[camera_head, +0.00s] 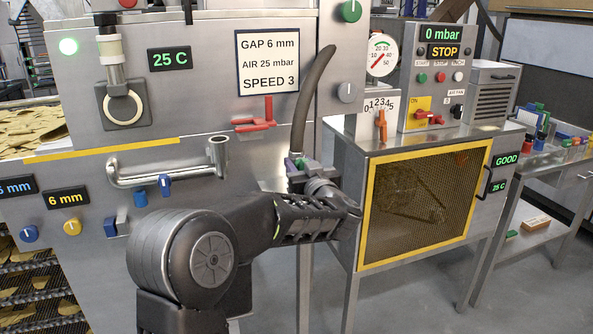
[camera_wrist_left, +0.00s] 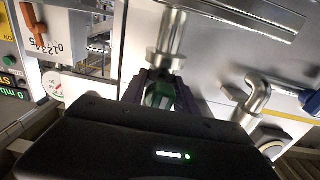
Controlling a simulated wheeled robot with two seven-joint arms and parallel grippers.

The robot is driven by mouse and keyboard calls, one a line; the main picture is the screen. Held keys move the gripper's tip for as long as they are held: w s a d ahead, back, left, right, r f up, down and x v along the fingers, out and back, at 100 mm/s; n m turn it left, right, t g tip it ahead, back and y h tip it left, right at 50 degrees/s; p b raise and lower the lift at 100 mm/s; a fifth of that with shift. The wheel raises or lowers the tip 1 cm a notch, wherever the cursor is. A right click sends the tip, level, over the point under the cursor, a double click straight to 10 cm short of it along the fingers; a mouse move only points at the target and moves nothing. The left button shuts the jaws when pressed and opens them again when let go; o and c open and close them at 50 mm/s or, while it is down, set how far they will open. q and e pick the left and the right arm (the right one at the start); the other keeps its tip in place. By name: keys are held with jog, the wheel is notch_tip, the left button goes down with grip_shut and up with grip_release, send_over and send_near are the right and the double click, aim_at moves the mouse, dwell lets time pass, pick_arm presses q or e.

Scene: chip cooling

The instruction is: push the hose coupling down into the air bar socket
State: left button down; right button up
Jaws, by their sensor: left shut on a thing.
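The dark hose (camera_head: 308,105) curves down to the hose coupling (camera_head: 293,164), of which a small green part shows. My left gripper (camera_head: 300,174) is shut on the coupling. In the left wrist view the coupling (camera_wrist_left: 158,97) shows green between the fingers, with a metal cylinder beyond them. The air bar (camera_head: 150,178) is a bent metal pipe on the machine front. Its upright socket (camera_head: 219,151) is at its right end, to the left of my gripper, with a clear gap. The coupling is apart from the socket. My right gripper is out of view.
A red handle (camera_head: 262,121) sticks out above and between the socket and hose. A yellow-framed mesh cabinet (camera_head: 420,205) stands to the right. The display (camera_head: 443,34) reads 0 mbar.

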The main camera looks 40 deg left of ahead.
pick_arm(q)
jog(key=shift+r, duration=0.1)
notch_tip(320, 180, up, 10)
dwell(0.5)
dwell(0.5)
jog(key=w+d+f+m+t+h+p, duration=0.2)
jog(key=d+f+m+t+h+p, duration=0.1)
jog(key=d+f, duration=0.3)
jog(key=w+d+f+m+t+h+p, duration=0.2)
jog(key=d+f+h+p, duration=0.15)
jog(key=d, duration=0.45)
jog(key=s+d+f+m+h+b, duration=0.2)
jog(key=d+f, duration=0.2)
jog(key=f, duration=0.4)
jog(key=s+d+f+m+t+h+b, duration=0.1)
jog(key=s+d+f+h+b, duration=0.1)
jog(key=d+f, duration=0.3)
jog(key=s+d+f+m+t+h+b, duration=0.1)
jog(key=s+d+f+m+h+b, duration=0.1)
jog(key=f, duration=0.8)
jog(key=s+d+h, duration=0.1)
jog(key=d+h, duration=0.1)
jog(key=shift+s+d+f+m, duration=0.25)
jog(key=shift+d+f+m, duration=0.05)
jog(key=shift+d+f, duration=0.1)
